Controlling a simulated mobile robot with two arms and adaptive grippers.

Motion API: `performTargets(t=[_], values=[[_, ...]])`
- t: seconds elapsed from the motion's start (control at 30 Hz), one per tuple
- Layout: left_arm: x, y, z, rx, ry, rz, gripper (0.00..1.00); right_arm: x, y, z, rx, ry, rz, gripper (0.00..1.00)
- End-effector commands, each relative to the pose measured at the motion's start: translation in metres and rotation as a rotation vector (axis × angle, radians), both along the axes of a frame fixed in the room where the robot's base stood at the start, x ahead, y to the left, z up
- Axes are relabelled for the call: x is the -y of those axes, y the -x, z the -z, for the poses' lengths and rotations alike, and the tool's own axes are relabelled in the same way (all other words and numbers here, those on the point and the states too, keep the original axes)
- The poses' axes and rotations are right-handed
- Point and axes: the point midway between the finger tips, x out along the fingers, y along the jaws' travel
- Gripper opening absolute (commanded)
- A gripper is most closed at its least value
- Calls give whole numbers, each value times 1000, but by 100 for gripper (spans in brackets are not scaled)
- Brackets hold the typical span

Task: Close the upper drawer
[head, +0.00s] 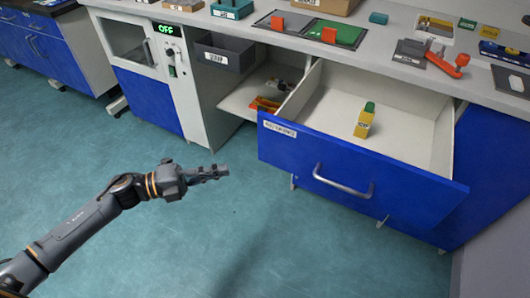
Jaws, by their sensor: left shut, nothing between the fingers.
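The upper drawer (273,148) has a blue front with a silver bar handle (343,184) and a small white label. It stands pulled far out from under the counter, so its pale inside shows. A small yellow container (364,123) with a green cap stands inside it. My left gripper (222,172) is shut and empty. It is over the floor to the left of the drawer front, apart from it, with its fingers pointing right. My right gripper is not in view.
The counter (385,52) holds trays, blocks and an orange-handled tool (448,65). The teal floor (250,245) in front is clear.

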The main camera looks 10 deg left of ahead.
Motion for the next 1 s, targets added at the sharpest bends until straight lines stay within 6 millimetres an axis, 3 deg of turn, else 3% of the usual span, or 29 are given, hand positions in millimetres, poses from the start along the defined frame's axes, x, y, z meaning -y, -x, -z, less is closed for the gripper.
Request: performTargets(t=[0.43,0.7,1.0], values=[[81,-43,-3,1,5,-4,0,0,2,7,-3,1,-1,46],[90,-75,-1,-2,3,-6,0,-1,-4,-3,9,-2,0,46],[91,-80,0,-3,3,-5,0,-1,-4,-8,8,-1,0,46]])
